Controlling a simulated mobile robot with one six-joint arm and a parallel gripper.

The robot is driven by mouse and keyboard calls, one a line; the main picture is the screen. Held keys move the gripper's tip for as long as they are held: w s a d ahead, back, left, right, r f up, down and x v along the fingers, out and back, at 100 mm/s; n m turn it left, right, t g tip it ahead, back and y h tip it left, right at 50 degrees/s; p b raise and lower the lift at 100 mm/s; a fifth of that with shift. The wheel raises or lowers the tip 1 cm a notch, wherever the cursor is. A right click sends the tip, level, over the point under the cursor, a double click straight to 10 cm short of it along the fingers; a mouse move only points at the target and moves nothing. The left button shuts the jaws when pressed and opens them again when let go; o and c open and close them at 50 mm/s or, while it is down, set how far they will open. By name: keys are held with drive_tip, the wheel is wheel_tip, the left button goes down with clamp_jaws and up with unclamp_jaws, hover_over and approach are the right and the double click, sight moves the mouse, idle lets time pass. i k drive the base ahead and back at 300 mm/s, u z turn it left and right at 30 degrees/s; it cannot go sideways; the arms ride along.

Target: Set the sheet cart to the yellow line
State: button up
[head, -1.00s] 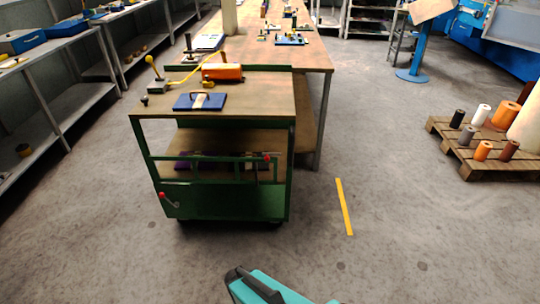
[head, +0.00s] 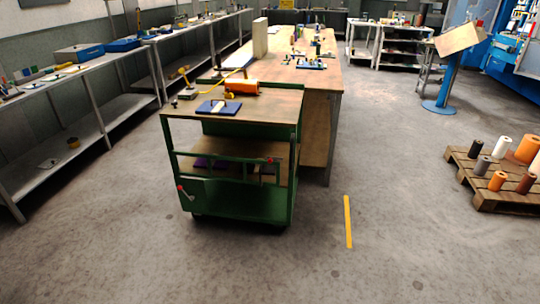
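The sheet cart (head: 245,207) is a green metal trolley with a wooden top and a lower shelf, standing against the near end of the long workbench. My gripper is not in view.
On the cart top lie a blue plate with a handle (head: 218,107) and an orange roll (head: 241,86). The long workbench (head: 318,75) stands behind. Shelving (head: 90,98) lines the left. A pallet (head: 484,190) with several rolls stands at right. Floor in front and around the line is clear.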

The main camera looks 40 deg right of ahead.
sight(269, 123)
drive_tip(key=z, duration=0.25)
drive_tip(key=i, duration=0.9)
drive_tip(key=z, duration=0.2)
